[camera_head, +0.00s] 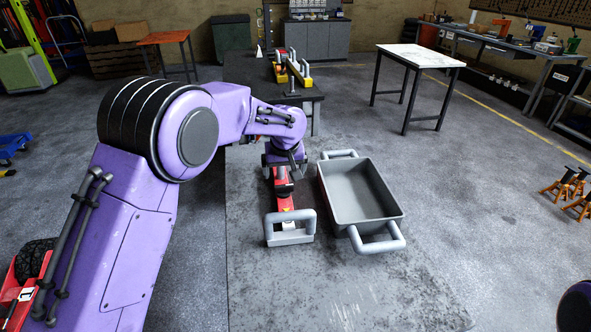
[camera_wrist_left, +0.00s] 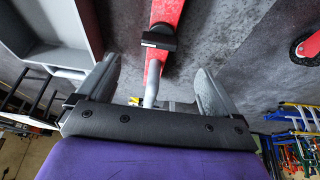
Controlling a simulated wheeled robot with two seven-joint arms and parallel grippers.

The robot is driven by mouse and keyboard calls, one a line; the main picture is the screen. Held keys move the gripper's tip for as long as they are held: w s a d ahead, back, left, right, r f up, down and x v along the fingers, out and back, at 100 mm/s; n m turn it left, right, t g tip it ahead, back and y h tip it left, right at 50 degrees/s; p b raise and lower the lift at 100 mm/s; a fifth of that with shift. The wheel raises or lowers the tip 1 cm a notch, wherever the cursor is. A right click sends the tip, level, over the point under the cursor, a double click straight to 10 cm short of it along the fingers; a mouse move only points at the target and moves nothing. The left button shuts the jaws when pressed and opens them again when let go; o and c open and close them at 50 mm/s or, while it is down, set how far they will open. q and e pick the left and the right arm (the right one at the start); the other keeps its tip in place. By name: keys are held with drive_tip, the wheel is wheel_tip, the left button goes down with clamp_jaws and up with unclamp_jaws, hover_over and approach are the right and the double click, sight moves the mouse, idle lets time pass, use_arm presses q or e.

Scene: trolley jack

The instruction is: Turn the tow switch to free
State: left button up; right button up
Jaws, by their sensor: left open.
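I cannot tell which part is the tow switch. My left gripper (camera_head: 284,165) is over the far part of the red body and partly hides it. In the wrist view its fingers (camera_wrist_left: 156,75) are open and apart, with the red body showing between them. My right gripper is out of view.
An empty grey tray (camera_head: 370,190) with two handles stands close to the right of the red body. A dark table (camera_head: 300,96) with yellow and red items is behind. A white-topped table (camera_head: 420,55) stands at the back right. The near mat is clear.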

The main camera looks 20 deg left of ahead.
use_arm(q)
drive_tip(key=p, duration=0.1)
hover_over(284, 186)
drive_tip(key=s+d, duration=0.1)
drive_tip(key=s, duration=0.1)
drive_tip(key=f, duration=0.4)
drive_tip(key=shift+s+d, duration=0.2)
drive_tip(key=x, duration=0.5)
drive_tip(key=shift+w+a+f+p, duration=0.15)
drive_tip(key=shift+w+p, duration=0.2)
drive_tip(key=shift+p, duration=0.05)
drive_tip(key=shift+s, duration=0.15)
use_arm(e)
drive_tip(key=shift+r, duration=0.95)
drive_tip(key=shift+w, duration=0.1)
